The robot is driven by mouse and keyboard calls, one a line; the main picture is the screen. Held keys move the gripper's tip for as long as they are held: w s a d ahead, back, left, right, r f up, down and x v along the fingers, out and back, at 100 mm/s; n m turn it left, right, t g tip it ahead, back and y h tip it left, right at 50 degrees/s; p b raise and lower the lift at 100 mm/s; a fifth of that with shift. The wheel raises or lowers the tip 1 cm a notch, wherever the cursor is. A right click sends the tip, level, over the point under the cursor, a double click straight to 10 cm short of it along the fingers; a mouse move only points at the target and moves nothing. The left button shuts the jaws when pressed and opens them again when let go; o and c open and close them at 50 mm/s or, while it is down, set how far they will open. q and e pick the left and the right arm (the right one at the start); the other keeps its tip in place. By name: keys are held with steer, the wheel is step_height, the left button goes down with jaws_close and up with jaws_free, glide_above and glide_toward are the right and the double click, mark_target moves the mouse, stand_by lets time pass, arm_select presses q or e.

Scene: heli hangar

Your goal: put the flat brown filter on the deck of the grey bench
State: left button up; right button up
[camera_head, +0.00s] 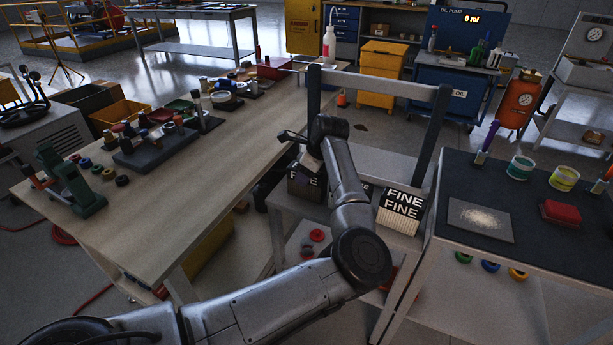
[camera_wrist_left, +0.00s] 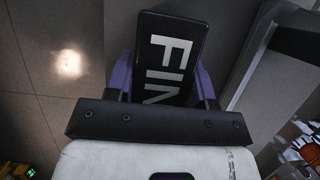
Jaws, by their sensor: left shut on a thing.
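My left gripper (camera_head: 308,157) is down at the shelf in the middle, partly hidden by its own wrist. In the left wrist view its purple fingers (camera_wrist_left: 164,80) are shut on a dark, flat-faced filter (camera_wrist_left: 172,45) with white lettering "FIN". A dark brownish box lettered "FINE" (camera_head: 303,188) shows just below the gripper in the head view and seems to be this filter. Another block lettered "FINE" (camera_head: 400,209) stands tilted to the right of my arm. The grey bench (camera_head: 385,160) has a pale deck under an upright frame. My right gripper is out of view.
A long wooden-topped table (camera_head: 180,195) with many small parts stands left. A dark-topped bench (camera_head: 463,178) with a mat, jars and a red block stands right. The frame's posts and crossbar (camera_head: 385,86) rise close to my left wrist.

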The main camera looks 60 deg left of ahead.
arm_select(q)
steer(key=o, duration=1)
steer(key=shift+o, duration=0.2)
steer(key=shift+r, duration=0.2)
steer(key=p+v, duration=0.4)
steer(key=v, duration=0.6)
steer(key=shift+w+d+r, duration=0.1)
steer(key=shift+w+r, duration=0.05)
steer(key=shift+r, duration=0.05)
steer(key=shift+w+d+r+p, duration=0.2)
steer(key=shift+r+p, duration=0.25)
steer(key=shift+r, duration=0.2)
